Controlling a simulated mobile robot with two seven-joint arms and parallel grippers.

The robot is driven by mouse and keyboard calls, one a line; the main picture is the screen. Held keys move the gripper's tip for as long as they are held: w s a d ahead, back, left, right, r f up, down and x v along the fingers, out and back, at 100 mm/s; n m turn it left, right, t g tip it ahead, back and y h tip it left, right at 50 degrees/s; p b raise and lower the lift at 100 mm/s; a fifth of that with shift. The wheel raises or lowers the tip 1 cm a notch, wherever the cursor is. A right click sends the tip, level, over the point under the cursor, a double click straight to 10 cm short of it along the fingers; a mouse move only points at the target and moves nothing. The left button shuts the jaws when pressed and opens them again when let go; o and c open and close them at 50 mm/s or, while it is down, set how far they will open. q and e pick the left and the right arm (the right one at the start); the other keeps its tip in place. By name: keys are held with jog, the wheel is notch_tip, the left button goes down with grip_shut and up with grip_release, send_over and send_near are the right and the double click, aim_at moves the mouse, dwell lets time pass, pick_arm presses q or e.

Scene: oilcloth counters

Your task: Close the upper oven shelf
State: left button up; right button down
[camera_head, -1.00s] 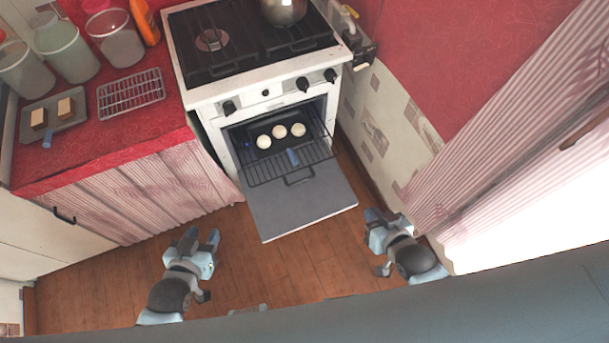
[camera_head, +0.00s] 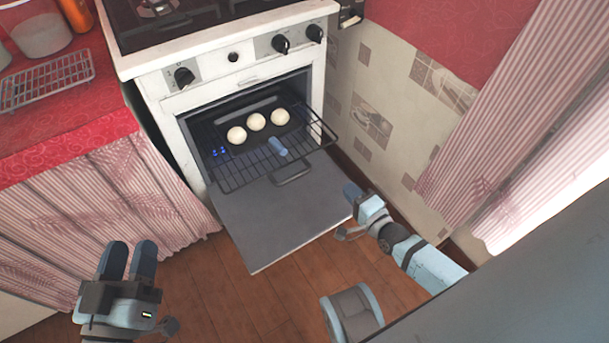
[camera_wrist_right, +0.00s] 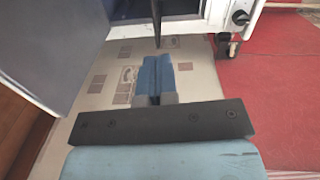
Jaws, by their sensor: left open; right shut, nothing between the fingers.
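The white oven (camera_head: 232,79) stands with its door (camera_head: 281,216) folded down and open. A black wire shelf (camera_head: 237,179) is pulled partly out over the door, with a handle (camera_head: 292,174) at its front. A dark tray with three pale round buns (camera_head: 256,122) and a blue grip (camera_head: 278,147) sits at the shelf, partly inside the oven. My right gripper (camera_head: 356,196) is shut and empty, just right of the door's front corner. It also shows in the right wrist view (camera_wrist_right: 155,75). My left gripper (camera_head: 128,258) is open and empty at the lower left, away from the oven.
A red counter (camera_head: 68,129) with a wire cooling rack (camera_head: 48,80) is on the left, above a striped curtain (camera_head: 95,200). A tiled wall (camera_head: 385,100) stands close on the right.

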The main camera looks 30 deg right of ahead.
jog(key=w+f+m+b, duration=0.1)
jog(key=f, duration=0.1)
pick_arm(q)
notch_tip(320, 180, down, 8)
jog(key=g+b, duration=0.2)
jog(key=b, duration=0.2)
jog(key=shift+s+m+g+b, duration=0.15)
jog(key=shift+m+g+b, duration=0.15)
jog(key=shift+b, duration=0.1)
pick_arm(e)
send_near(315, 151)
jog(key=w, duration=0.7)
jog(key=shift+w+a+f, duration=0.2)
jog(key=shift+a+f, duration=0.05)
jog(key=shift+a, duration=0.1)
pick_arm(q)
jog(key=shift+d+r, duration=0.1)
jog(key=shift+r, duration=0.1)
